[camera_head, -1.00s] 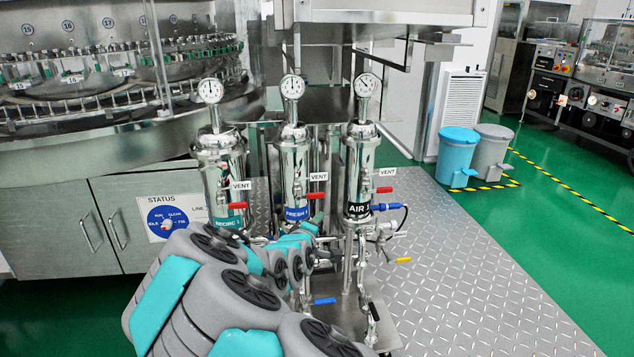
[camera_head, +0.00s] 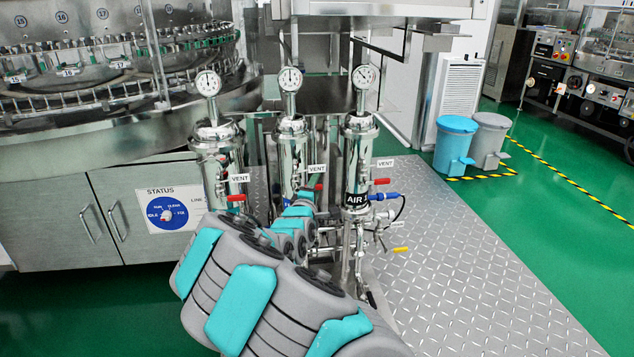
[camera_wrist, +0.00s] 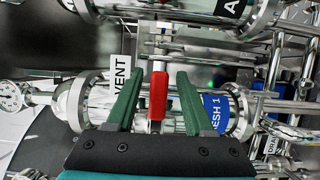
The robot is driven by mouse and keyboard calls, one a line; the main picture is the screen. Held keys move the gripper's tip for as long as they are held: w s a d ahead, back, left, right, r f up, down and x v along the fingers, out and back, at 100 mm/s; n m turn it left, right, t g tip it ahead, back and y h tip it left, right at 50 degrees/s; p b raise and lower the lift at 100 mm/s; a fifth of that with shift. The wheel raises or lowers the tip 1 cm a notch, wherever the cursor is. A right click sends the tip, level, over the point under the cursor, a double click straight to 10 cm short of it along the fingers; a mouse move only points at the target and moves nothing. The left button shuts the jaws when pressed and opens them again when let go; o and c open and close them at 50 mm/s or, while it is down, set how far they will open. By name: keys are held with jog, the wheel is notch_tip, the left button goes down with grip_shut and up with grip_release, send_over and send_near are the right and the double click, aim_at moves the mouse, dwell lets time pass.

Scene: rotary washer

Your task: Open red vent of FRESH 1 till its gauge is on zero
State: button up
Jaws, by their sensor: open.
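The FRESH 1 housing (camera_head: 292,155) is the middle of three steel cylinders. Its gauge (camera_head: 290,79) sits on top, with the needle seeming to point about straight up; its value is too small to read. The red vent handle (camera_wrist: 158,95) lies between my gripper's two green fingers (camera_wrist: 158,80), with a gap on each side. My gripper is open. In the head view, a bit of the red handle (camera_head: 318,187) shows beside my gripper.
The left housing (camera_head: 219,160) and the AIR 1 housing (camera_head: 358,165) stand close on either side, each with its own red vent handle. A blue handle (camera_head: 383,197) and pipes crowd the AIR 1 side. The checkered plate (camera_head: 480,260) at right is clear.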

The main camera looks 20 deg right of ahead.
jog(key=shift+w+d, duration=0.45)
jog(key=shift+w, duration=0.1)
grip_shut()
dwell(1.2)
